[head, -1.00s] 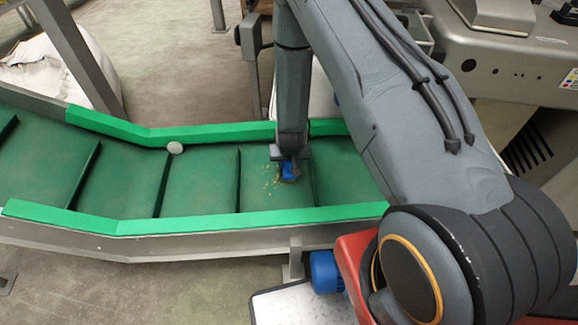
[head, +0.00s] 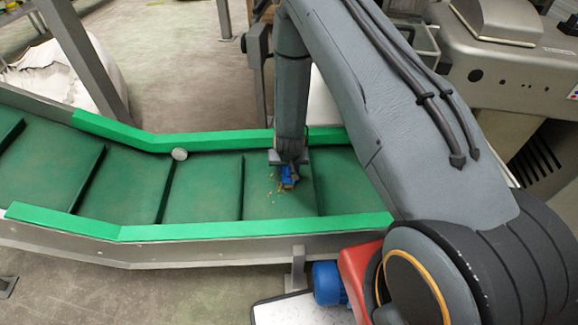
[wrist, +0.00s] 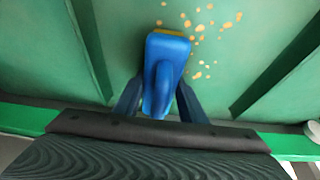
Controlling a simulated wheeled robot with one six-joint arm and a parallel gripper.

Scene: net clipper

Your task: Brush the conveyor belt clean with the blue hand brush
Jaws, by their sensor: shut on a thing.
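The conveyor belt (head: 205,188) is green with dark raised cleats and runs across the head view between bright green side rails. My gripper (head: 287,170) points down over the belt and is shut on the blue hand brush (head: 288,178). In the wrist view the blue brush (wrist: 165,72) sits between the two dark fingers of my gripper (wrist: 158,105), with a yellowish strip at its far edge. Yellowish crumbs (wrist: 198,40) lie scattered on the belt beside and beyond the brush. I cannot tell whether the bristles touch the belt.
A pale round object (head: 180,154) rests by the far green rail (head: 220,140). The near rail (head: 230,228) bounds the belt's front. A grey metal machine (head: 510,60) stands at the back right. A white sack (head: 85,75) stands behind the belt at left.

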